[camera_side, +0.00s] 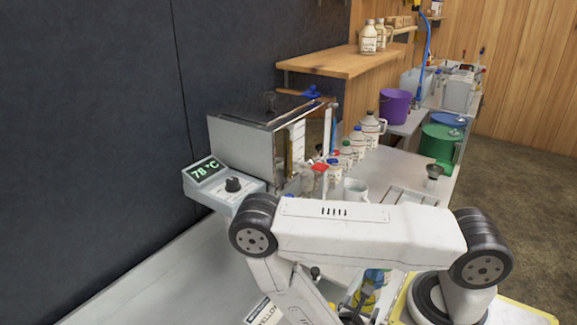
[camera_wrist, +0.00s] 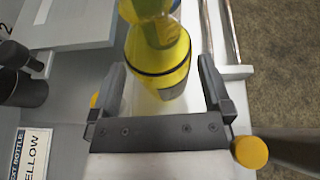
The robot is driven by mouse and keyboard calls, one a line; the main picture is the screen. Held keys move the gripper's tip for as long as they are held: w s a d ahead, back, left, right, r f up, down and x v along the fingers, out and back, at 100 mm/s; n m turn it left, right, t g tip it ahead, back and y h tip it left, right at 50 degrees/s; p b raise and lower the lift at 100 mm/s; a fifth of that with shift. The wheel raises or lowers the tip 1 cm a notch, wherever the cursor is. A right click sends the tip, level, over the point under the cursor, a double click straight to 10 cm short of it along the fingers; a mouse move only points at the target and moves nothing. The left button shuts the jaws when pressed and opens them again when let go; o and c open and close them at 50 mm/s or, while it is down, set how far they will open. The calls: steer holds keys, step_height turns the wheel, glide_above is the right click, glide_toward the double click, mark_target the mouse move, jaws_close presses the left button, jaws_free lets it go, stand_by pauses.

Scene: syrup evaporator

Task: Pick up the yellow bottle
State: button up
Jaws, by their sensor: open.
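The yellow bottle (camera_wrist: 160,65) stands at the top middle of the wrist view, with a dark band around it and part of a label on its right side. My gripper (camera_wrist: 160,78) is open, with one finger on each side of the bottle. Gaps show between the fingers and the bottle, and nothing is gripped. In the side view the yellow bottle (camera_side: 369,288) shows only partly below my arm, which hides much of it and the gripper.
A card reading YELLOW (camera_wrist: 30,155) lies at lower left. The evaporator (camera_side: 240,150), its display reading 78 °C, stands against the dark wall. Several bottles (camera_side: 357,140) line the counter beside it. A white mug (camera_side: 356,190) stands just behind my arm. Metal rails (camera_wrist: 228,35) run right of the bottle.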

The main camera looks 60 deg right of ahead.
steer(key=shift+x, duration=1.45)
steer(key=shift+c, duration=0.2)
steer(key=c, duration=1.1)
steer(key=shift+r, duration=0.15)
steer(key=shift+c, duration=0.2)
steer(key=shift+r, duration=4.85)
